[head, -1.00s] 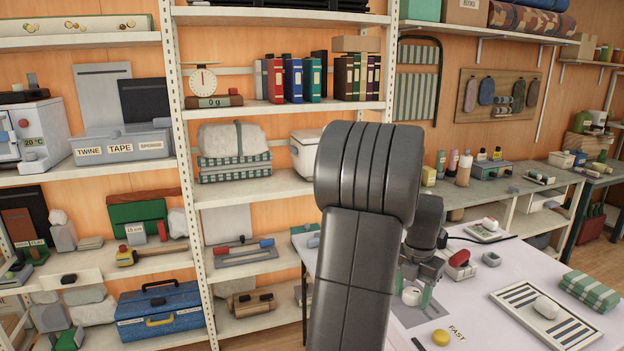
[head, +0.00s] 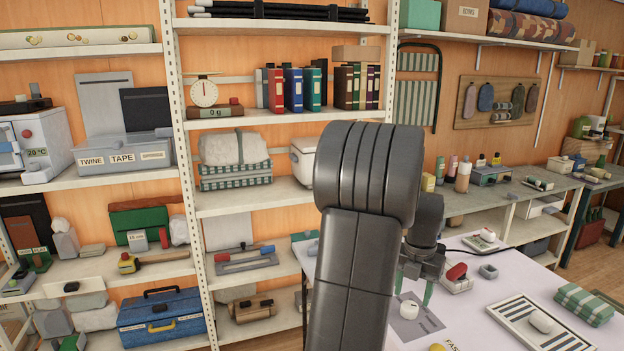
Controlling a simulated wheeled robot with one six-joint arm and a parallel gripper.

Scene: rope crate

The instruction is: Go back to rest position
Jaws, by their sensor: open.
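My gripper (head: 414,288) points down over the white table (head: 490,335), partly hidden behind my arm. Its green fingertips are apart. A small white rounded object (head: 409,309) stands just below and beside the fingers, on a grey patch (head: 416,325) on the table. No object shows between the fingers, though the arm hides part of this area.
A red-topped device (head: 456,277) sits close to the right of my gripper. A striped tray (head: 533,322) with a white object and a folded green checked cloth (head: 585,303) lie further right. Loaded shelves (head: 240,205) stand at the back left.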

